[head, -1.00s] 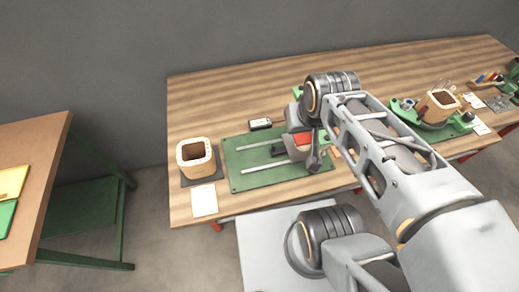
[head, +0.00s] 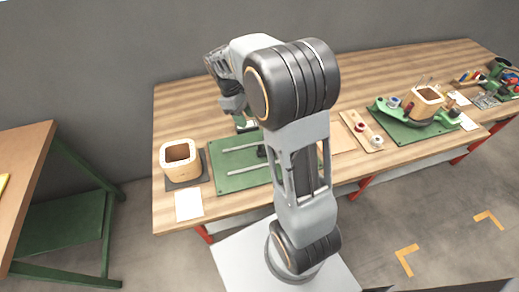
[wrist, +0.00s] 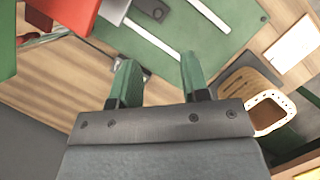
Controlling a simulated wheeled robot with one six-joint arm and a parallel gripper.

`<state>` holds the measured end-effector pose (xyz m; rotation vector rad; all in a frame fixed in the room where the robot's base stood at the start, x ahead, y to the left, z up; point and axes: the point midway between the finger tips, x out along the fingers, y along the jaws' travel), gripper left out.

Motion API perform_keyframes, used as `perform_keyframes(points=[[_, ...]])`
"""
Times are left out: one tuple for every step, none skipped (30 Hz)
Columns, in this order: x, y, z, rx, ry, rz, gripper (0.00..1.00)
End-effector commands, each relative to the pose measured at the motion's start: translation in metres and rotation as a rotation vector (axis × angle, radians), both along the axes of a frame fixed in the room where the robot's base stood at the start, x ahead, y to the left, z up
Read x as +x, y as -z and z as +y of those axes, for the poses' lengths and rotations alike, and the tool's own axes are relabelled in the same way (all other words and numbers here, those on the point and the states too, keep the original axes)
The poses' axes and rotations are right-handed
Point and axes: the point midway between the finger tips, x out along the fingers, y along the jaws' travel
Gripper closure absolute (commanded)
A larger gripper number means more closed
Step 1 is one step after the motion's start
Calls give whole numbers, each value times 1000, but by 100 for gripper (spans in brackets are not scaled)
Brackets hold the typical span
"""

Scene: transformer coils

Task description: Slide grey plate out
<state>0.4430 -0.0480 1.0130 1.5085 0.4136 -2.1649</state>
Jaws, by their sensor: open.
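My gripper (wrist: 156,78) is open and empty, with its two green fingers apart; in the head view (head: 246,124) it hangs above the back of the green board (head: 238,180). In the wrist view, a small light grey plate (wrist: 115,10) shows at the top, beside a red block (wrist: 65,12). A darker grey plate (wrist: 238,82) lies under the wooden coil former (wrist: 268,112) at the right; this plate also shows in the head view (head: 203,171) left of the board. I cannot tell which plate is meant. My arm hides the board's right part and the red block in the head view.
A white sheet (head: 189,204) lies in front of the coil former. Light rails (head: 243,169) cross the green board. A second coil former (head: 427,100) stands on another board at the right. A side table (head: 28,150) stands at the left.

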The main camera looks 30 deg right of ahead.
Motion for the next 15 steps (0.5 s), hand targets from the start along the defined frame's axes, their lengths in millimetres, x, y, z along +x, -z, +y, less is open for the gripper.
perform_keyframes(points=[[3,7,-1,-2,-10,18,58],[4,10,-2,-2,-14,26,58],[4,14,-3,-2,-18,33,58],[3,17,-4,-3,-21,38,58],[2,20,-5,-2,-22,42,58],[1,25,-6,-3,-23,45,58],[-1,30,-7,-3,-23,45,58],[-3,34,-8,-2,-24,45,58],[-5,41,-10,-2,-24,45,58],[-7,46,-11,-2,-24,45,58],[-9,52,-12,-2,-24,45,58],[-12,59,-14,-2,-24,45,58],[-14,65,-15,-3,-24,46,58],[-16,70,-17,-3,-23,45,58],[-18,77,-18,-2,-23,44,58]])
